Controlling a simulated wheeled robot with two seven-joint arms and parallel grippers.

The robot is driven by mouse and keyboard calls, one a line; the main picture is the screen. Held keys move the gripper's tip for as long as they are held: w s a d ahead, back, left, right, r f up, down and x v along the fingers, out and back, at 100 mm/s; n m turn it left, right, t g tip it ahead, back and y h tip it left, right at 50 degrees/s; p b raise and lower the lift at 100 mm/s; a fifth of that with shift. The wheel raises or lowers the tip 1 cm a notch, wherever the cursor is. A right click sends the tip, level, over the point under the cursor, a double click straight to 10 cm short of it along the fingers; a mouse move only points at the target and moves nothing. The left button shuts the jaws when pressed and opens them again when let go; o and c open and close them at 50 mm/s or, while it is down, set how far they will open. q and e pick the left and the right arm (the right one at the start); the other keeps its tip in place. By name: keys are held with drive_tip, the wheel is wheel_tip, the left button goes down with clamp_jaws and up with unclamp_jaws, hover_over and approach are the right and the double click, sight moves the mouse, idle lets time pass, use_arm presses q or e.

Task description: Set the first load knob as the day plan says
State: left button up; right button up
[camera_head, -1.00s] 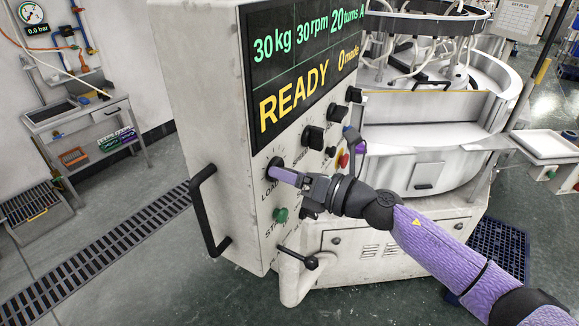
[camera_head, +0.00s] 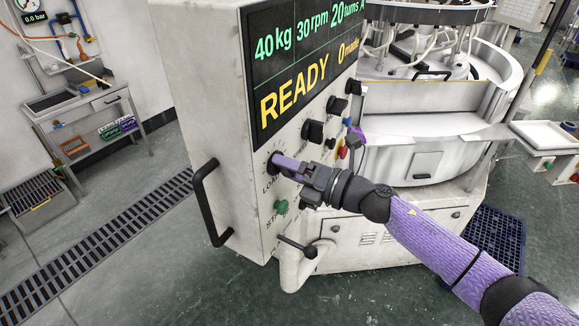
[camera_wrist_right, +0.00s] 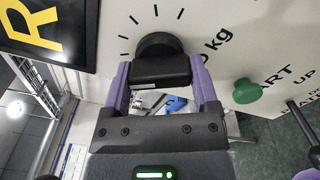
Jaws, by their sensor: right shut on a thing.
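The load knob (camera_head: 273,163) is the black one at the lower left of the panel face, above the green start button (camera_head: 281,207). My right gripper (camera_head: 284,165) is shut on it. In the right wrist view the purple fingers lie on either side of the knob's black grip bar (camera_wrist_right: 161,70), with tick marks around its base. The display (camera_head: 305,65) reads 40 kg, 30 rpm, 20 turns, READY and 0 made. The day plan sheet (camera_head: 522,12) is cut off at the top right; its text is unreadable. My left gripper is not in view.
Two more black knobs, a middle one (camera_head: 313,131) and an upper one (camera_head: 337,106), run up the panel to the right. A black handle (camera_head: 205,200) sticks out at the left. The lapping machine (camera_head: 430,130) stands behind; open floor lies to the left.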

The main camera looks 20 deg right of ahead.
drive_tip(key=o, duration=1.1)
drive_tip(key=b+v, duration=0.4)
drive_tip(key=v, duration=0.6)
